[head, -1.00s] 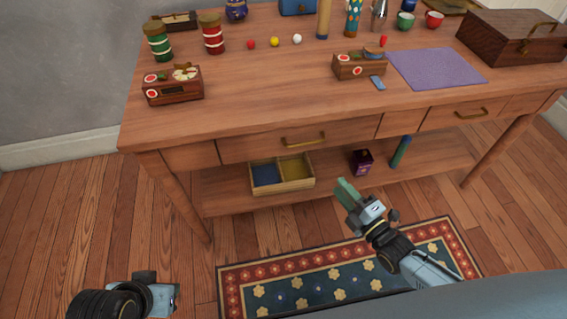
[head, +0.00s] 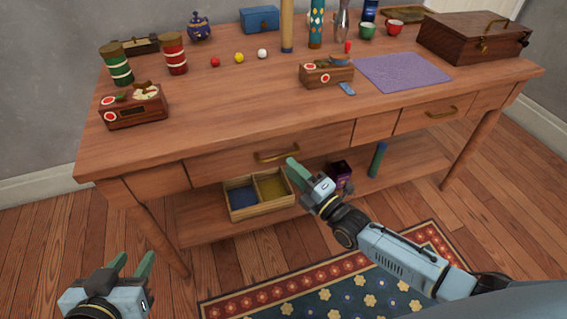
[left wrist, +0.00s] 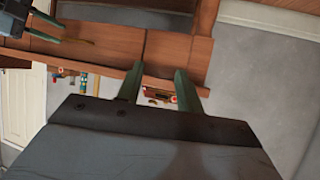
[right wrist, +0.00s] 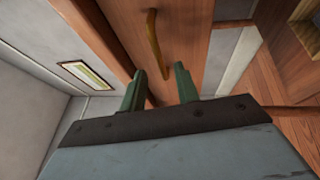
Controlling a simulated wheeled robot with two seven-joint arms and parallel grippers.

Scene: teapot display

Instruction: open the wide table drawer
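The wide table drawer (head: 225,165) is flush in the table front, with a curved brass handle (head: 277,155) at its middle. My right gripper (head: 292,168) is raised just in front of the handle, at its right end. In the right wrist view its two fingers (right wrist: 160,82) are apart, and the handle (right wrist: 154,40) lies beyond and between the tips; contact cannot be told. My left gripper (head: 132,265) is open and empty, low in front of the table's left end. Its spread fingers also show in the left wrist view (left wrist: 157,80).
The table (head: 210,120) carries canisters, boxes, balls and a purple cloth (head: 403,72). A narrower drawer (head: 430,115) is at the right. The lower shelf (head: 205,226) holds a divided tray (head: 258,212), a purple box (head: 340,176) and a green cylinder (head: 377,160). A rug (head: 300,288) lies in front.

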